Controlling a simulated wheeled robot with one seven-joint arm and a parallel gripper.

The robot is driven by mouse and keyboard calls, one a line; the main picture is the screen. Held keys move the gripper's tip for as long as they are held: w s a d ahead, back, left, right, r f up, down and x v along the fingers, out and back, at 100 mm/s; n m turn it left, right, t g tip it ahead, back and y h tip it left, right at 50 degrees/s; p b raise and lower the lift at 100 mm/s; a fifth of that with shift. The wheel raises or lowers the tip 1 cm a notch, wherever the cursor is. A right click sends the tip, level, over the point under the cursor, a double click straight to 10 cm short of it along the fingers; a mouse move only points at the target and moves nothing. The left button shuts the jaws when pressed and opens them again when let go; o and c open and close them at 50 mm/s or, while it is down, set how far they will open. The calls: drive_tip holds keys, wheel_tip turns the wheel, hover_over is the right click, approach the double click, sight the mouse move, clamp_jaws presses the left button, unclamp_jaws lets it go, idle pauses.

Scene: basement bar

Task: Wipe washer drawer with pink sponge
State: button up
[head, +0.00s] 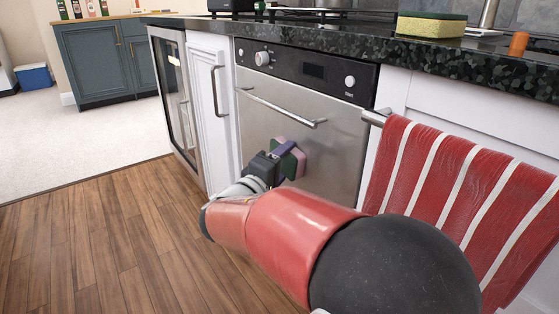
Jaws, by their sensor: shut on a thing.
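My gripper (272,158) is shut on a pink and green sponge (296,165) at the middle of the picture. The sponge is in front of the steel front panel (250,125) of a built-in appliance, below its bar handle (282,108). It looks close against the panel, but I cannot tell for sure whether it touches. The gripper and my arm hide the lower part of the panel. The appliance has a black control strip (310,70) with two knobs and a dark display.
A red and white striped towel (450,185) hangs from a bar at the right. A yellow and green sponge (431,25) lies on the dark counter (480,58) above. A white cabinet door (210,110) stands left of the appliance. The wooden floor (95,235) at left is clear.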

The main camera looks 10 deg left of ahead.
sight(313, 169)
drive_tip(key=shift+s+d, duration=1.2)
drive_tip(key=shift+d, duration=0.2)
drive_tip(key=shift+s+d, duration=1.15)
drive_tip(key=shift+d, duration=0.25)
drive_tip(key=shift+w+a, duration=1.9)
drive_tip(key=shift+a, duration=0.25)
drive_tip(key=shift+w+a, duration=1.9)
drive_tip(key=shift+a, duration=0.25)
drive_tip(key=shift+s+a, duration=0.1)
drive_tip(key=shift+s+a, duration=0.95)
drive_tip(key=shift+s, duration=0.2)
drive_tip(key=shift+s+a, duration=0.95)
drive_tip(key=shift+s, duration=0.15)
drive_tip(key=shift+s+a, duration=0.95)
drive_tip(key=shift+s, duration=0.15)
